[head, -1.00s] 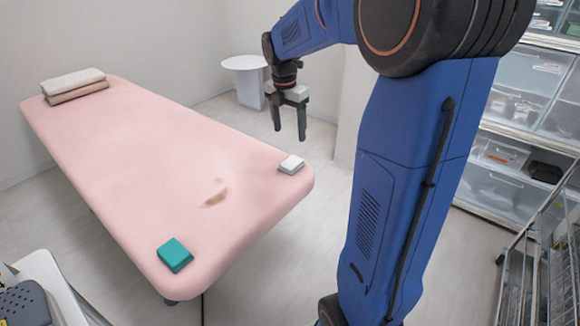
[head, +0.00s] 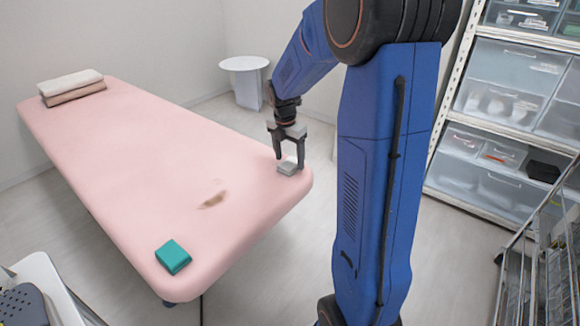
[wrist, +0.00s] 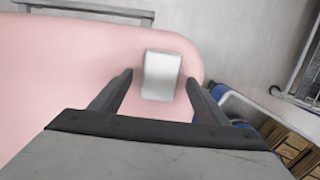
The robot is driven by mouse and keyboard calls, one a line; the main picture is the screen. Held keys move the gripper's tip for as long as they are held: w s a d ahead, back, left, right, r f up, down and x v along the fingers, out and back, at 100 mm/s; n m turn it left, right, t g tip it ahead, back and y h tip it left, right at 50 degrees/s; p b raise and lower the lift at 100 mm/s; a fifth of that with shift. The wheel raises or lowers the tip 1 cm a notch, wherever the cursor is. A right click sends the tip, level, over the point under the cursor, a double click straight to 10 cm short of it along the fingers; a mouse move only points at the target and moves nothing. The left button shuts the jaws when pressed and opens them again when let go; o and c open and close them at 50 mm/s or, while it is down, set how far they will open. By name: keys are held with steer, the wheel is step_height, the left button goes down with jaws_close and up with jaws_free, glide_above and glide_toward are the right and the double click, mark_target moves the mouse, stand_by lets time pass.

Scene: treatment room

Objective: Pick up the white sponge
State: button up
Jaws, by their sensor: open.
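The white sponge (head: 289,169) lies near the right corner of the pink treatment bed, shaded grey under my gripper in the head view. In the wrist view the sponge (wrist: 161,76) shows as a pale block between the lines of the two fingers, a little beyond the fingertips. My gripper (head: 289,159) is open and empty, pointing down just above the sponge. It also shows in the wrist view (wrist: 158,82) with its fingers wide apart. I cannot tell whether a fingertip touches the sponge.
A teal block (head: 173,257) lies at the near corner of the pink bed (head: 130,160), beside a brown stain (head: 213,199) farther in. Folded towels (head: 71,86) lie at the far end. A round white table (head: 245,64) stands behind. Shelving with clear drawers (head: 510,85) and a wire cart (head: 530,240) stand right.

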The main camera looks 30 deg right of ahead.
mark_target(290, 163)
steer(key=shift+d+f, duration=0.1)
steer(key=shift+f, duration=0.65)
steer(key=shift+c, duration=0.4)
steer(key=c, duration=1.2)
steer(key=shift+o, duration=0.2)
steer(key=shift+r, duration=0.2)
step_height(290, 163, up, 10)
steer(key=shift+f, duration=0.15)
